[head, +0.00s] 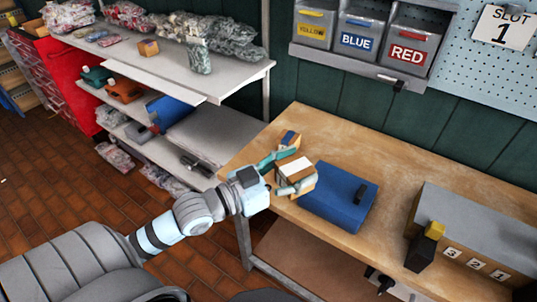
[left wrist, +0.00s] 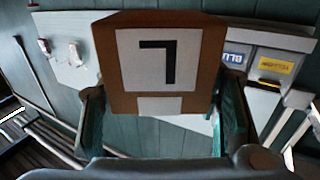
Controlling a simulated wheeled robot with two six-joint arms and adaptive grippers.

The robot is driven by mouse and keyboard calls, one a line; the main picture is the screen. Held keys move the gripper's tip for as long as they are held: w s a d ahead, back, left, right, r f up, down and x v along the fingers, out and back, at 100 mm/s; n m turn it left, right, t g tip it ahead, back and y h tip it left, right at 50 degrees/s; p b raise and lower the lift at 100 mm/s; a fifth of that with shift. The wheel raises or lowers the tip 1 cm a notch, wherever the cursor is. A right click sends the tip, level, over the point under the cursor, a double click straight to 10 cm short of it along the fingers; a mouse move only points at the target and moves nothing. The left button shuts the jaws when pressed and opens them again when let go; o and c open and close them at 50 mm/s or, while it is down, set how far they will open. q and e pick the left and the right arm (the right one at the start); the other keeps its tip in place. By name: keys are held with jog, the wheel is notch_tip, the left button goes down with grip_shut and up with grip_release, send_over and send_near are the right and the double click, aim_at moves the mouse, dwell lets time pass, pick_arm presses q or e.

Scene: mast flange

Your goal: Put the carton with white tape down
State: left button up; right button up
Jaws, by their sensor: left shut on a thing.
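The carton with white tape (head: 295,167) is brown cardboard with a broad white strip on top. My left gripper (head: 284,174) is shut on it, with a greenish finger on each side, over the left part of the wooden bench (head: 420,170). Whether its underside touches the bench is hidden. In the left wrist view the carton (left wrist: 203,50) fills the middle between the fingers and shows a white label with a black angular mark. My right gripper is not in view.
A carton with a blue strip (head: 290,139) stands just behind the held one. A blue box with a black handle (head: 338,198) is close on its right. A grey cabinet with number tags (head: 480,225) is farther right. Labelled bins (head: 358,38) hang above. The bench's back middle is clear.

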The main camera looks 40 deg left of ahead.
pick_arm(q)
jog(key=w+a+f+n+t+y+b, duration=0.15)
jog(key=w+a+n+y+b, duration=0.35)
jog(key=w+a+y+b, duration=0.65)
jog(key=a+f+h+b, duration=0.1)
jog(key=f, duration=0.5)
jog(key=a+f+h+b, duration=0.1)
jog(key=f, duration=0.5)
jog(key=w+a+f+h+b, duration=0.1)
jog(key=f, duration=0.5)
jog(key=shift+a+h+b, duration=0.25)
jog(key=shift+a+b, duration=0.05)
jog(key=shift+w, duration=0.1)
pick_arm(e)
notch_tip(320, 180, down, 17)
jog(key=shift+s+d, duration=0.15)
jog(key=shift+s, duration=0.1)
pick_arm(q)
jog(key=o, duration=1.3)
jog(key=shift+f, duration=0.1)
jog(key=shift+o, duration=0.2)
